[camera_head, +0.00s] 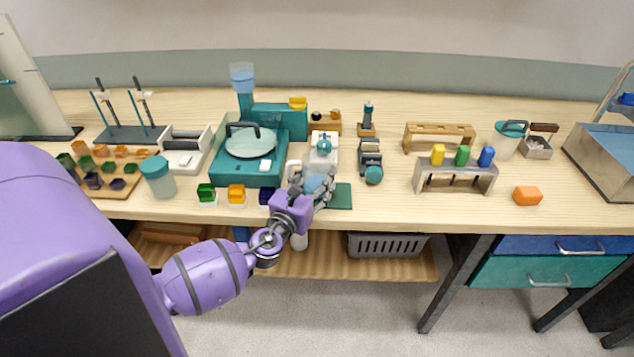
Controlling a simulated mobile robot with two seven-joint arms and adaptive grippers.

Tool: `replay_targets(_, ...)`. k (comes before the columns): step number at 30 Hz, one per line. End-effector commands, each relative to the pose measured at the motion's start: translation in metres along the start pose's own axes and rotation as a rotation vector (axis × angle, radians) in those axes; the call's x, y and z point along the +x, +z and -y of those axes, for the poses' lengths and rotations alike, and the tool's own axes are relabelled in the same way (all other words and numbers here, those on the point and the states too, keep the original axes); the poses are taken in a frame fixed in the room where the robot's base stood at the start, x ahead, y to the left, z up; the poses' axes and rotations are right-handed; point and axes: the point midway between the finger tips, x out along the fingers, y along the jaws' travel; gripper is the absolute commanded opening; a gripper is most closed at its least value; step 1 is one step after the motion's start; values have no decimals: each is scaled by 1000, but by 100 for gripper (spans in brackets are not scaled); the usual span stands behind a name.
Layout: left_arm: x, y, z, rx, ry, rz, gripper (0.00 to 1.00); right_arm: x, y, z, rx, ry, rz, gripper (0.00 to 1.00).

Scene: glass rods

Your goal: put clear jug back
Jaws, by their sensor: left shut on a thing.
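My left gripper (315,184) reaches in from the left over the front of the bench. It is shut on a small pale-blue see-through vessel, which I take to be the clear jug (313,183); the fingers hide much of it. The jug is just in front of a pale device with a teal top (323,146), beside a dark green mat (341,196). I cannot tell whether the jug touches the surface below. My right gripper is not in view.
A teal machine (238,172) with a round glass plate stands left of the gripper. Coloured blocks (236,194) sit along the front edge. A small teal-and-grey device (371,162) and a metal rack (455,177) stand to the right. Bare wood shows right of the mat.

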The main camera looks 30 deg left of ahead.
Motion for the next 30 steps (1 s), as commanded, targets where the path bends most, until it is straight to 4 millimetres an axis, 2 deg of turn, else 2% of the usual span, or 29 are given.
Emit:
replay_targets(1, 0, -9, 0, 2, 0, -3, 21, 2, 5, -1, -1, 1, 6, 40)
replay_targets(10, 0, -7, 0, 0, 0, 4, 21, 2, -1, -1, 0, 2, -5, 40)
replay_targets(15, 0, -14, 0, 0, 0, 1, 21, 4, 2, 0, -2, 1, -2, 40)
replay_targets(16, 0, -13, 0, 0, 0, 1, 58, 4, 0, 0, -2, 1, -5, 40)
replay_targets(19, 0, -12, 0, 0, 0, 1, 71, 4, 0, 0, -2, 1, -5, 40)
replay_targets(30, 0, -8, 0, 0, 0, 3, 73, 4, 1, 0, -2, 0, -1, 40)
